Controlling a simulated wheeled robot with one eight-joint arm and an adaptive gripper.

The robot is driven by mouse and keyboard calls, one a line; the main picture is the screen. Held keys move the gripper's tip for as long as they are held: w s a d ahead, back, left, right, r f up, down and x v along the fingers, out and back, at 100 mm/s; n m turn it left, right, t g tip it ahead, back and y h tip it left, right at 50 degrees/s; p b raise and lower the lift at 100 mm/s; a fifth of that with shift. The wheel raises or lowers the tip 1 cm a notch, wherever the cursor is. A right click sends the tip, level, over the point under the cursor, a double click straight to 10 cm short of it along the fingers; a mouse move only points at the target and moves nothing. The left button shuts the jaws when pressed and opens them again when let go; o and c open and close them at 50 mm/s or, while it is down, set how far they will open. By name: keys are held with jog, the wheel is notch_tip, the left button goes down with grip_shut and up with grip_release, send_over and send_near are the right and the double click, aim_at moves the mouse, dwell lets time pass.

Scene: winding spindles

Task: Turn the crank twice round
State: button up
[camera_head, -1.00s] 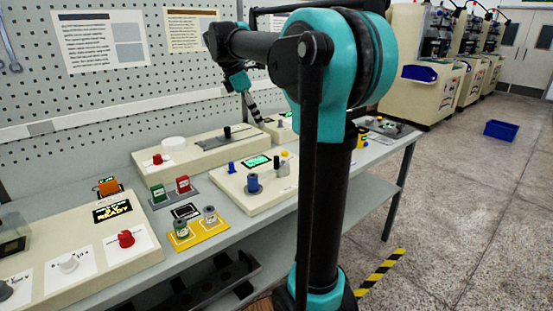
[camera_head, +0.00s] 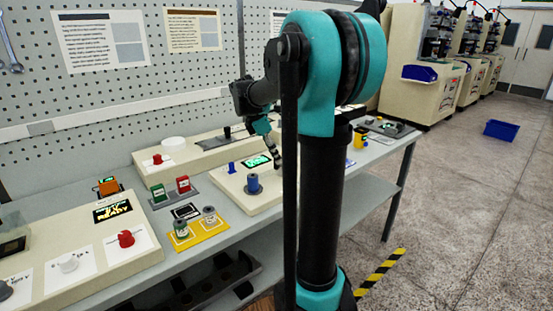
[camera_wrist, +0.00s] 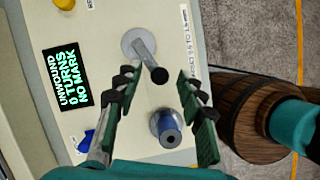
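The crank (camera_wrist: 146,47) shows in the wrist view as a grey round hub with a grey arm and a black knob end. It sits on a cream winding unit (camera_wrist: 105,20). My gripper (camera_wrist: 155,77) is open, its two dark fingers on either side of the crank's knob end in the picture; I see no contact. In the head view my gripper (camera_head: 277,160) is over the right part of the unit and hides the crank.
The unit's display (camera_wrist: 66,77) reads unwound, 0 turns, no mark. A blue knob (camera_wrist: 87,141) is beside it. A yellow tray (camera_head: 205,231) with two spools lies in front left. A long cream unit (camera_head: 195,152) stands behind.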

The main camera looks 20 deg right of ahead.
jog(key=shift+x, duration=1.05)
grip_shut()
